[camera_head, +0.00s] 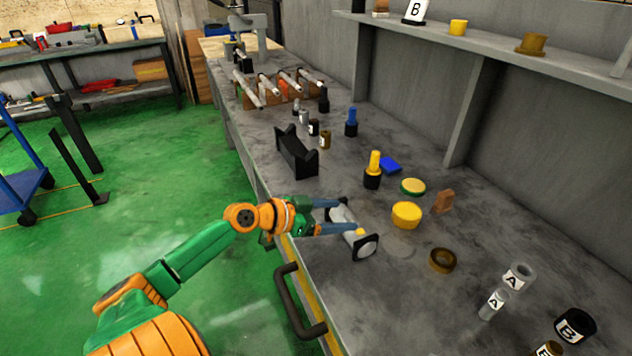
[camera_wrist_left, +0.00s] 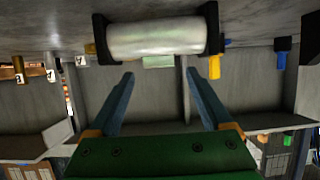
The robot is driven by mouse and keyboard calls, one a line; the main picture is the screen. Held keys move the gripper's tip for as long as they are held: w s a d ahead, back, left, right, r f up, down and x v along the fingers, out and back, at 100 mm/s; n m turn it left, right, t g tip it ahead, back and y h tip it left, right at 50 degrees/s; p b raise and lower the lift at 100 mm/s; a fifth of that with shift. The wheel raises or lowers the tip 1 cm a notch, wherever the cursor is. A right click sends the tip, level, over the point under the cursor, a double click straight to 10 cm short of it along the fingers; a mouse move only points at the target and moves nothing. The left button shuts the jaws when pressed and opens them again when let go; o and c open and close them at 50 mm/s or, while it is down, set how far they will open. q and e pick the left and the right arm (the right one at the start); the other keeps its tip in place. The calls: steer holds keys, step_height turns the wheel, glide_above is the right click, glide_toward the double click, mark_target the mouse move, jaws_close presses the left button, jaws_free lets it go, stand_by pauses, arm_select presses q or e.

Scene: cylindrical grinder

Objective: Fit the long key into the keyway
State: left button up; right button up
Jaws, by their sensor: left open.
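A light metal cylinder (camera_head: 345,219) lies in a black stand (camera_head: 364,246) on the bench. In the left wrist view, the cylinder (camera_wrist_left: 155,38) lies across the top, between black end pieces. A small yellow patch (camera_head: 360,232) shows at its near end; I cannot tell what it is. My left gripper (camera_head: 348,215) is open, its blue fingers beside the cylinder in the head view. In the wrist view the spread fingers (camera_wrist_left: 160,85) have nothing between them and point toward the cylinder. I cannot make out the long key or the keyway. My right gripper is out of view.
A yellow-topped black peg (camera_head: 374,168), a yellow cap (camera_head: 407,214) and a brass ring (camera_head: 442,260) stand right of the stand. A black V-shaped block (camera_head: 297,155) is farther back. A bench handle (camera_head: 299,305) juts out below my arm.

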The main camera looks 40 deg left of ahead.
arm_select(q)
steer(key=v, duration=0.8)
